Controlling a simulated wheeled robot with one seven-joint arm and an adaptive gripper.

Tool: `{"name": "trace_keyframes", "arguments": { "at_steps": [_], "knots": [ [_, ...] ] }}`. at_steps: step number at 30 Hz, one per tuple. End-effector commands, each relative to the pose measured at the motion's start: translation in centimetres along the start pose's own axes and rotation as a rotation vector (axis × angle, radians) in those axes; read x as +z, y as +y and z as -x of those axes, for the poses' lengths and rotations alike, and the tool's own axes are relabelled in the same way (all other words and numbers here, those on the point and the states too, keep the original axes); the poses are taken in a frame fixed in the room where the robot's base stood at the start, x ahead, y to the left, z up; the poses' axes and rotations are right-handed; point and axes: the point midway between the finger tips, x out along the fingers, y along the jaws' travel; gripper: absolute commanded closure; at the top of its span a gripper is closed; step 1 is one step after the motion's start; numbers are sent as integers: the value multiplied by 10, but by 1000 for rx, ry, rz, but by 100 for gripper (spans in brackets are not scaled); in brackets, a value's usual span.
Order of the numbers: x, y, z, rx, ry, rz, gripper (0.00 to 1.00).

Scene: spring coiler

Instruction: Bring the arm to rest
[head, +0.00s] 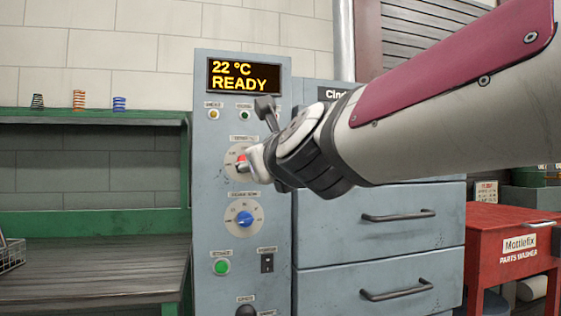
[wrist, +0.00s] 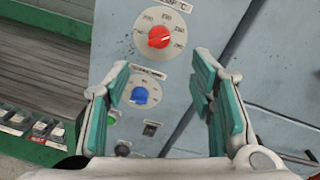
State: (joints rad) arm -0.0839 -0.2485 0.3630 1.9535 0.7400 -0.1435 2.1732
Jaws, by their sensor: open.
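My arm reaches in from the right in the head view, and my gripper (wrist: 162,105) is at its end, in front of the grey control panel (head: 210,290). In the wrist view its two teal-padded fingers stand wide apart with nothing between them. The red knob (wrist: 159,37) lies beyond the fingertips, and the blue knob (wrist: 140,95) shows between the fingers. In the head view the gripper partly hides the red knob (head: 241,164). I cannot tell from the head view how far the gripper is from the panel.
The panel's display (head: 244,77) reads 22 °C READY. A green button (head: 222,267) and a switch (head: 267,263) sit below the blue knob. Grey drawers (head: 400,240) stand right of the panel, then a red parts washer (head: 510,240). A green-edged bench (head: 100,250) is at left.

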Motion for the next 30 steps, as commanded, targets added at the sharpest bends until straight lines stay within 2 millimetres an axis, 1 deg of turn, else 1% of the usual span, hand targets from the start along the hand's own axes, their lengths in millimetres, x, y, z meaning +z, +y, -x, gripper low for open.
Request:
{"name": "trace_keyframes", "arguments": {
  "at_steps": [10,12,14,17,20,21,23,24,26,27,29,30],
  "knots": [
    [0,0,0,1,1,5,50],
    [-4,1,3,10,12,40,50],
    [-13,3,8,32,36,111,50],
    [-40,9,25,104,106,325,50],
    [-83,14,54,227,201,616,50],
    [-103,16,68,288,238,735,50],
    [-132,18,91,387,288,905,50],
    [-151,18,108,459,317,1013,50],
    [-180,18,135,577,353,1168,50],
    [-199,18,154,662,371,1263,50],
    [-227,18,186,801,390,1396,50],
    [-244,18,207,898,394,1476,50]
  ]
}}
